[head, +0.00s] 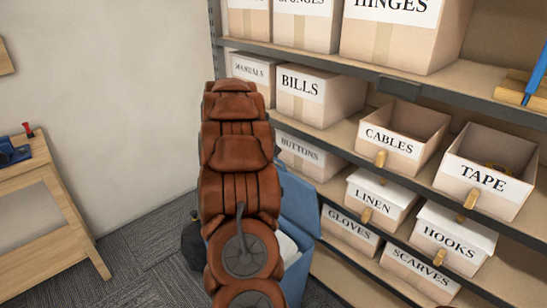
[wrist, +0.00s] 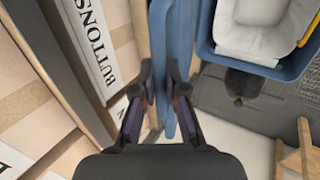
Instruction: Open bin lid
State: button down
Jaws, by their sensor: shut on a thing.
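The blue bin (head: 299,285) stands on the floor in front of the shelf, partly hidden by my brown arm in the head view. Its blue lid (head: 299,205) stands raised beside the shelf, and the bin's mouth is open. In the wrist view the lid (wrist: 167,45) shows edge-on between my fingertips. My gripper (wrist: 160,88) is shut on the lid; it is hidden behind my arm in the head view. The bin's rim (wrist: 206,52) is at the upper right of the wrist view, with a white liner (wrist: 255,45) inside.
The shelf rack (head: 400,80) with labelled boxes stands close to the lid; the BUTTONS box (wrist: 97,45) is just left of my gripper. A dark round object (head: 193,243) is on the carpet left of the bin. A wooden table (head: 40,190) is at far left, with open floor between.

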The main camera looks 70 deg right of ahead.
jog(key=shift+d+r, duration=0.2)
jog(key=shift+d, duration=0.35)
jog(key=shift+s, duration=0.1)
jog(key=c, duration=1.2)
grip_release()
jog(key=v, duration=1.2)
